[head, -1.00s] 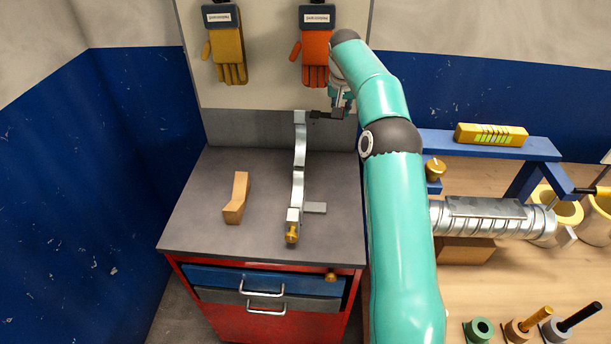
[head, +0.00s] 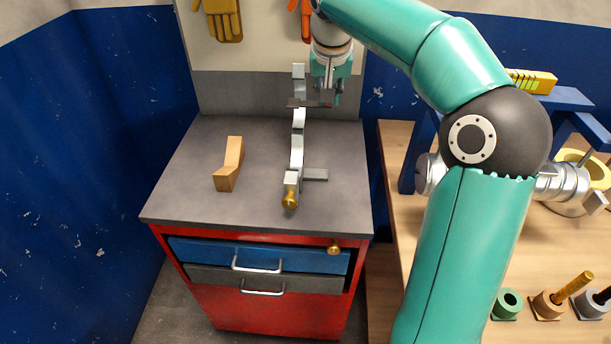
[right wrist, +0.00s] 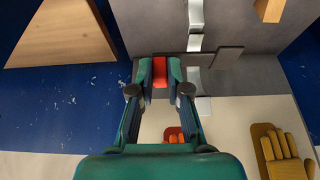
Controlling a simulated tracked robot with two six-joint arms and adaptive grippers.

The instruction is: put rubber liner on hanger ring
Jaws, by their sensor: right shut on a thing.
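The silver hanger ring (head: 296,150) shows as a narrow curved metal strap over the grey cabinet top, with a brass knob (head: 290,200) at its near end. My right gripper (head: 330,98) is over the far part of the strap, slightly to its right. A dark strip, apparently the rubber liner (head: 297,103), reaches left from the fingers across the strap. In the right wrist view, my right gripper (right wrist: 160,75) is shut with a red piece between its fingers, and the dark liner (right wrist: 228,57) extends to the right. I cannot tell whether liner and strap touch. My left gripper is out of view.
A tan angled block (head: 229,165) lies on the cabinet top (head: 200,200), left of the ring. A yellow glove (head: 223,18) hangs on the back panel. The wooden bench (head: 455,270) at right holds a metal duct (head: 565,182), partly hidden by my right arm.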

